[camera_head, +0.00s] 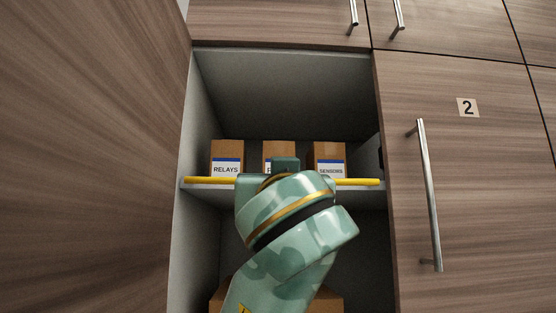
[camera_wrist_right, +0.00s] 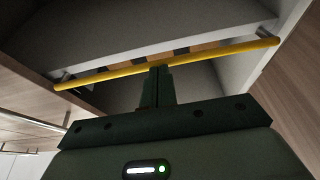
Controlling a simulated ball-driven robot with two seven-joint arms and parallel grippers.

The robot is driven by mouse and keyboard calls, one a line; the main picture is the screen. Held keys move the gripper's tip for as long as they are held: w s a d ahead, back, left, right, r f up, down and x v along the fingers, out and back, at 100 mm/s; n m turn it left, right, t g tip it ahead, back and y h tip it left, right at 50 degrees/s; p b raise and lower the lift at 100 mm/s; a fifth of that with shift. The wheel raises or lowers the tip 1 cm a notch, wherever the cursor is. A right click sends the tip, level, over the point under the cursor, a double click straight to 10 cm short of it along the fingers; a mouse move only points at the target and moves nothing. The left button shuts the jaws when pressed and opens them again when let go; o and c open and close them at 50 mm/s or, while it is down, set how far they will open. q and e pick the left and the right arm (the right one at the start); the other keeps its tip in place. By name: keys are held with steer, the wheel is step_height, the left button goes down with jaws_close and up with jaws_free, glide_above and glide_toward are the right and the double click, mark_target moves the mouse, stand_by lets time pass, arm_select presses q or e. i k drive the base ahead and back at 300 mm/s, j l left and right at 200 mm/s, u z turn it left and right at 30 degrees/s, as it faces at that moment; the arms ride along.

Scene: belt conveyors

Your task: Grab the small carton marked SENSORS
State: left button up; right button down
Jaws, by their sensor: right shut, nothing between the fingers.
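The small brown carton marked SENSORS (camera_head: 329,156) stands upright at the right end of a row of three on a shelf in an open cupboard. My right gripper (camera_head: 285,164) is in front of the middle carton, to the left of the SENSORS carton. In the wrist view the fingers (camera_wrist_right: 158,72) are shut together and empty, their tips near the yellow bar (camera_wrist_right: 170,65). My left gripper is not in view.
The yellow bar (camera_head: 358,182) runs along the shelf's front edge. A closed door numbered 2 (camera_head: 467,150) is at the right. Brown cartons (camera_head: 217,297) show below, partly hidden.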

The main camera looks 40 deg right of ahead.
mark_target(329, 158)
steer(key=k+j, duration=0.9)
steer(key=j, duration=0.15)
